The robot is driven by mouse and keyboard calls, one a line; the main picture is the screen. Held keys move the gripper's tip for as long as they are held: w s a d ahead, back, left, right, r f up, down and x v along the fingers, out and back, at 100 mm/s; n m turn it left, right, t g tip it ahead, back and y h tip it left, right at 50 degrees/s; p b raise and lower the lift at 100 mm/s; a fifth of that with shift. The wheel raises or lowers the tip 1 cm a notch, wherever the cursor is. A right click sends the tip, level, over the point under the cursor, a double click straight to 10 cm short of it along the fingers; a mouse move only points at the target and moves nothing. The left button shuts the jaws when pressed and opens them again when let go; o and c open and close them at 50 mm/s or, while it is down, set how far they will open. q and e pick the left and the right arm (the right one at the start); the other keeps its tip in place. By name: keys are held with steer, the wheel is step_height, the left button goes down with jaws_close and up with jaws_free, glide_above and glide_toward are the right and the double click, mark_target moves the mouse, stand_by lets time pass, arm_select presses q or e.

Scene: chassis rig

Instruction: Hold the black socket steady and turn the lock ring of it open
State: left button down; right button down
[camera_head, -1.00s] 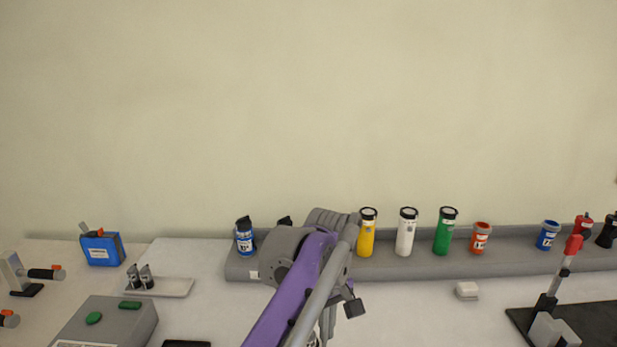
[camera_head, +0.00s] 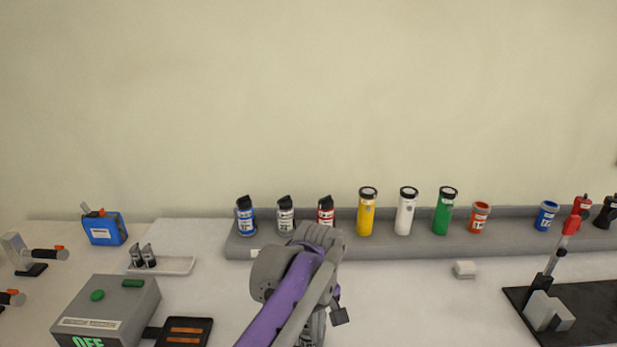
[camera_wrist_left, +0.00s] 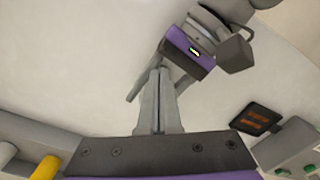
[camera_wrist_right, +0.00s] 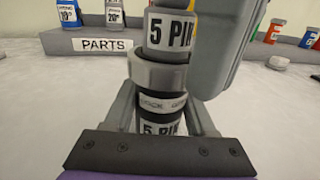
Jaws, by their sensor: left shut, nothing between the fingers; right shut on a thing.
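In the right wrist view, my right gripper (camera_wrist_right: 165,122) is shut on the black socket (camera_wrist_right: 158,128), which has a "5 PIN" label. A silver lock ring (camera_wrist_right: 158,74) sits above the fingers, with a lettered band under it. The socket is not clearly visible there. In the head view, the purple arm hides the work spot.
A grey parts rack (camera_head: 420,245) with bottles and coloured cylinders runs along the back. A grey box (camera_head: 110,310) showing "OFF" stands at left, beside a black pad (camera_head: 184,332). A stand on a black plate (camera_head: 598,325) is at right. The table between is mostly clear.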

arm_select(q)
steer(key=shift+w+a, duration=0.1)
steer(key=shift+w, duration=0.25)
stand_by(0.7)
steer(key=shift+w+d, duration=0.25)
steer(key=shift+d, duration=0.1)
steer(key=shift+s, duration=0.1)
stand_by(0.3)
steer(key=shift+s+d+r, duration=0.1)
steer(key=shift+s+r, duration=0.05)
steer(key=shift+r, duration=1.35)
steer(key=shift+s+d+r, duration=0.1)
steer(key=shift+s+r, duration=0.05)
steer(key=shift+r, duration=1.3)
arm_select(e)
steer(key=shift+c, duration=0.7)
jaws_free()
